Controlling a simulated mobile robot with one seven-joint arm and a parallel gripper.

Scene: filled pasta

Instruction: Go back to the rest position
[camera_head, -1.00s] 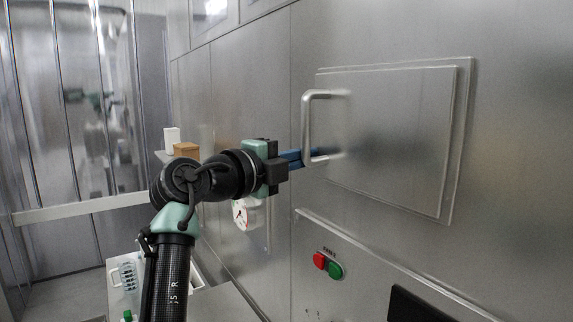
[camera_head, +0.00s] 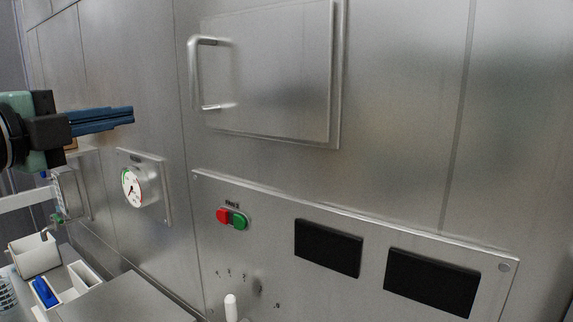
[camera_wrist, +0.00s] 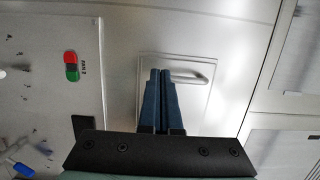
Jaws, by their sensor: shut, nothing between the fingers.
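My gripper (camera_head: 131,114) is at the left of the head view, its blue fingers together and pointing right, with nothing between them. In the wrist view the shut fingers (camera_wrist: 160,73) point toward the metal hatch door and its handle. The hatch door (camera_head: 275,75) is flat against the steel wall. Its bar handle (camera_head: 194,75) is to the right of the fingertips in the head view, apart from them. Most of my arm is out of the head view.
Below the hatch are a red button (camera_head: 222,215), a green button (camera_head: 239,221) and two black panels (camera_head: 328,248). A round gauge (camera_head: 132,188) is on the wall. White bins (camera_head: 35,257) stand at lower left, one with a blue item (camera_head: 44,292).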

